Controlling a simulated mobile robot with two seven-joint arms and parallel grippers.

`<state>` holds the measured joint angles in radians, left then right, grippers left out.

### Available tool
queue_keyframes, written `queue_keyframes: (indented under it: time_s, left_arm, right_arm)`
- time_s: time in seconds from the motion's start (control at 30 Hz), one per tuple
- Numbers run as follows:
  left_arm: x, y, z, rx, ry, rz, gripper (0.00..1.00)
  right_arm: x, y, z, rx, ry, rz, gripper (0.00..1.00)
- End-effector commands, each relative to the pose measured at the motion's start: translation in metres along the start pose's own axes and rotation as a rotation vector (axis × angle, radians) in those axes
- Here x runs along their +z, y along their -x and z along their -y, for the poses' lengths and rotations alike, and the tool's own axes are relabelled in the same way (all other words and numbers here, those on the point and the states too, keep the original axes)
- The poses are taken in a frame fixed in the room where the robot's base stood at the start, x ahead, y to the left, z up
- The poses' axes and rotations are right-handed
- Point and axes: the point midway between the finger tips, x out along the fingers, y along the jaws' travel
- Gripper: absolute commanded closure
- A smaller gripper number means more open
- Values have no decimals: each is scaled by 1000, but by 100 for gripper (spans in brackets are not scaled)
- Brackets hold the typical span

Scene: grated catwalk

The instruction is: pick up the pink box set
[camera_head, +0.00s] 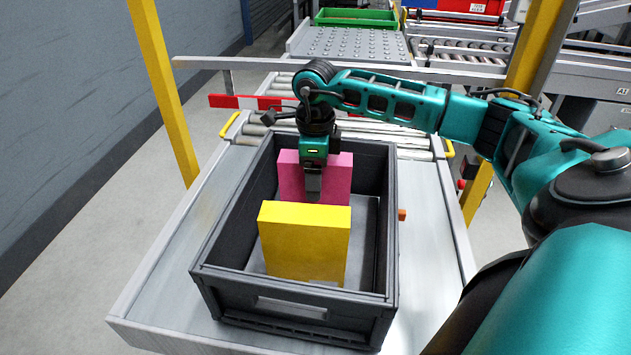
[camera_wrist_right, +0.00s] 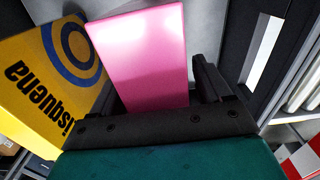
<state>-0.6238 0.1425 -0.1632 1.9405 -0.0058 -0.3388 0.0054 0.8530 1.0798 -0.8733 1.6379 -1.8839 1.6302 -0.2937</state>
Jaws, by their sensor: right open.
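The pink box (camera_head: 338,176) stands upright in a dark grey crate (camera_head: 210,247), near its far end. It also shows in the wrist view (camera_wrist_right: 148,55). My right gripper (camera_head: 313,188) points down into the crate and hides the middle of the pink box in the head view. It is open. In the wrist view the pink box shows between its two dark fingers, with a gap before the right finger (camera_wrist_right: 212,80). Whether the left finger touches the box I cannot tell. My left gripper is not in view.
A yellow box (camera_head: 304,243) stands upright in the crate, nearer than the pink one; its printed side shows in the wrist view (camera_wrist_right: 50,85). The crate rests on a grey conveyor table (camera_head: 150,290). A yellow post (camera_head: 163,90) stands at left. A green tray (camera_head: 356,17) lies farther back.

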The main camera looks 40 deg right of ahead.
Motion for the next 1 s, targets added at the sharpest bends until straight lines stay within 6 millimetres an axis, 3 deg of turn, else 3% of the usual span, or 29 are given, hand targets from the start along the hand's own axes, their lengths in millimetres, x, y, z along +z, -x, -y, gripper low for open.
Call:
queue_keyframes:
  time_s: [0.13,0.9,1.0]
  left_arm:
    - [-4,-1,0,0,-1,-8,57]
    - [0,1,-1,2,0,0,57]
    - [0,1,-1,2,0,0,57]
  right_arm:
    - [0,0,0,0,0,0,22]
    - [0,1,0,1,0,0,96]
    - [0,1,0,1,0,0,100]
